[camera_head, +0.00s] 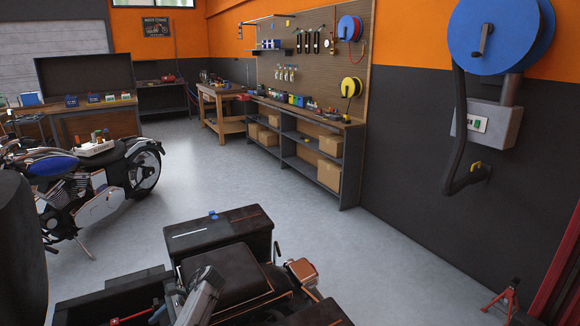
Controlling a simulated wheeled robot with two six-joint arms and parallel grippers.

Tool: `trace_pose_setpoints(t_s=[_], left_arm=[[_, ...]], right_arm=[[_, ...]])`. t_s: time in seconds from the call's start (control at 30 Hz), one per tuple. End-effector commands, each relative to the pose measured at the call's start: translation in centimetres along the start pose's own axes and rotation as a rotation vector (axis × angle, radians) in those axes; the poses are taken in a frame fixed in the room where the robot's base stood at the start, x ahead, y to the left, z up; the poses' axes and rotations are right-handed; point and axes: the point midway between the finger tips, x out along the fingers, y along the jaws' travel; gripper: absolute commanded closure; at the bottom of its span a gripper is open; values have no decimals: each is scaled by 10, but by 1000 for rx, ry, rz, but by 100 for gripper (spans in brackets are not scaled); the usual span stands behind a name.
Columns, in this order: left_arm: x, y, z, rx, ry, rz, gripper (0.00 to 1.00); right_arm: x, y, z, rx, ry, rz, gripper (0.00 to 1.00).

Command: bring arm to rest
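Neither of my grippers can be made out in the head view. A grey and black piece (200,294) stands up at the bottom edge, in front of a dark padded block, and I cannot tell what it is. A large dark rounded shape (22,245) fills the lower left edge and is cut off there. No object of the task is named.
Dark boxes and cases (222,229) crowd the bottom centre. A blue motorcycle (92,185) stands at left. Shelving (347,185) with cardboard boxes lines the right wall. A hose reel (500,35) hangs there, and a red stand (508,300) is below. The grey floor between is clear.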

Motion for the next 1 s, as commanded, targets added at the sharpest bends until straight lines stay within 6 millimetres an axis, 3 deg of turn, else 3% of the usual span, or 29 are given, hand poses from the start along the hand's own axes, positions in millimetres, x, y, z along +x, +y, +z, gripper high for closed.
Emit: trace_pose_setpoints(t_s=[0.37, 0.57, 0.77, 1.0], left_arm=[[39, 36, -22, -135, 115, 11, 51], [69, 70, -32, -257, 216, 23, 51], [105, 133, -34, -448, 384, 52, 51], [123, 220, -7, -672, 613, 111, 51]], right_arm=[[0, 2, -3, 0, 4, 2, 64], [0, 1, 3, -1, -3, 1, 64], [0, 0, 5, 0, -7, 0, 64], [0, -4, 4, 1, -4, -4, 64]])
